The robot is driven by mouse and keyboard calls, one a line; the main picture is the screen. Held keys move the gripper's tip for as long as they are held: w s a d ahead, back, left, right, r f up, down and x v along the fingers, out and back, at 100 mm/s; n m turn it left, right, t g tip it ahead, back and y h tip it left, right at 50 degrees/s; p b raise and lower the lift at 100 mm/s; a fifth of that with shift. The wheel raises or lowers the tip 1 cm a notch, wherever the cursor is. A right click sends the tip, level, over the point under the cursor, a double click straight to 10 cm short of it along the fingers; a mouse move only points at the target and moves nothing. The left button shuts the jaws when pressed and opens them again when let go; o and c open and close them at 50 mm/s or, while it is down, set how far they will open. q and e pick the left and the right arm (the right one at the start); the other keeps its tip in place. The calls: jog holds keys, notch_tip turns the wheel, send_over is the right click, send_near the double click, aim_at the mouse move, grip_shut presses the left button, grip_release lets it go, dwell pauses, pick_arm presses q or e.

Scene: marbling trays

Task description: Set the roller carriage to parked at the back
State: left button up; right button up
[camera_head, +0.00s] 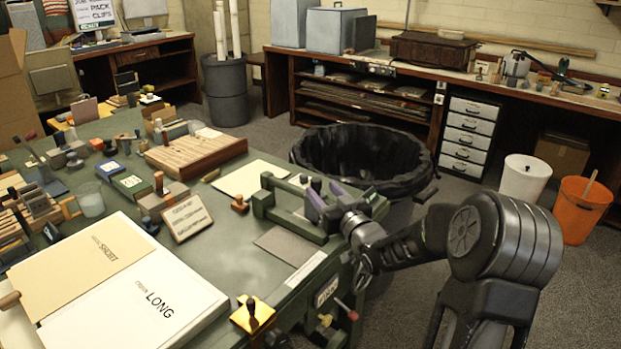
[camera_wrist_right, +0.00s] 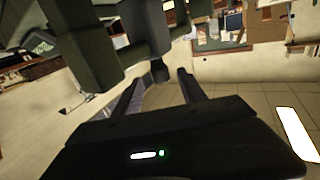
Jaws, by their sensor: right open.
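A green metal frame (camera_head: 290,222) with thick bars stands at the right corner of the green table, and it seems to be the roller carriage with its rails. A small dark knob (camera_head: 316,184) stands on it. My right gripper (camera_head: 326,200) is open at the frame, its purple-edged fingers close to the knob. In the right wrist view the open fingers (camera_wrist_right: 160,90) point at dark green-grey blocks (camera_wrist_right: 85,45), with a dark round knob (camera_wrist_right: 159,71) between the fingertips. I cannot tell whether they touch it. My left gripper is not in view.
A grey plate (camera_head: 290,246) lies in front of the frame. A wooden-handled stamp (camera_head: 239,203) and a cream sheet (camera_head: 250,178) lie to its left. A black-lined bin (camera_head: 345,160) stands behind the table corner. Papers (camera_head: 130,300) and several stamps fill the left of the table.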

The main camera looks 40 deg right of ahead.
jog(key=w, duration=0.3)
jog(key=w+d, duration=0.1)
jog(key=w, duration=0.3)
jog(key=shift+w+d+p, duration=0.2)
jog(key=shift+w+p, duration=0.05)
jog(key=shift+p, duration=0.1)
grip_shut()
dwell(1.1)
